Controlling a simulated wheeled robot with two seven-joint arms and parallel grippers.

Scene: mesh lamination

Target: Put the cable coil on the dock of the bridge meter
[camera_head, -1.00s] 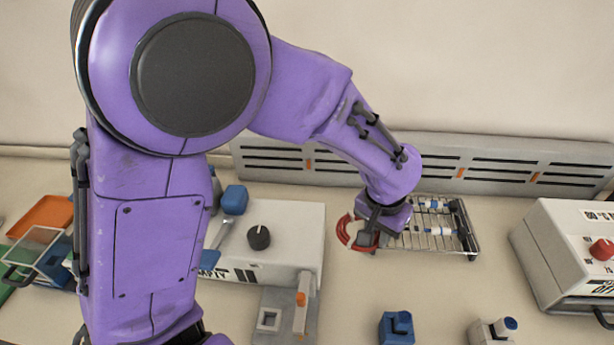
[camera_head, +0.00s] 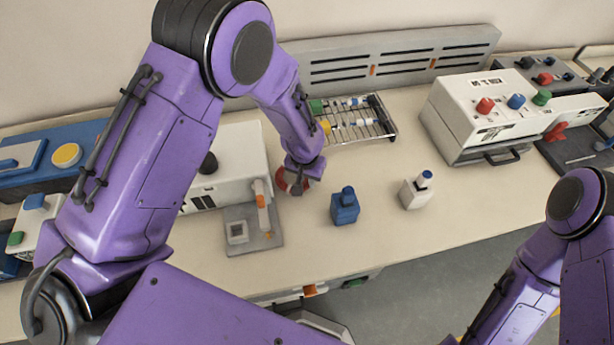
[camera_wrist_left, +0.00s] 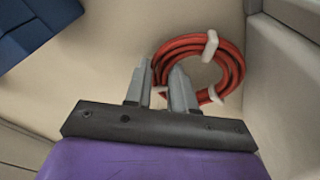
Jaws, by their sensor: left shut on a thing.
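The cable coil (camera_head: 283,181) is a red ring with white ties. My left gripper (camera_head: 300,180) is shut on it, just right of a white box instrument (camera_head: 235,160). In the left wrist view the coil (camera_wrist_left: 238,68) lies beyond and right of the left gripper's fingertips (camera_wrist_left: 163,72), which grip its near left side. The white instrument has a black knob and a grey dock plate (camera_head: 262,240) in front, with a square pad and an orange-tipped lever. I cannot read a name showing that it is the bridge meter. My right gripper is out of view.
A blue block (camera_head: 344,208) and a white block with a blue cap (camera_head: 416,190) stand right of the coil. A wire rack (camera_head: 380,128) stands behind. A white box with coloured knobs (camera_head: 455,125) is farther right. The bench front between is clear.

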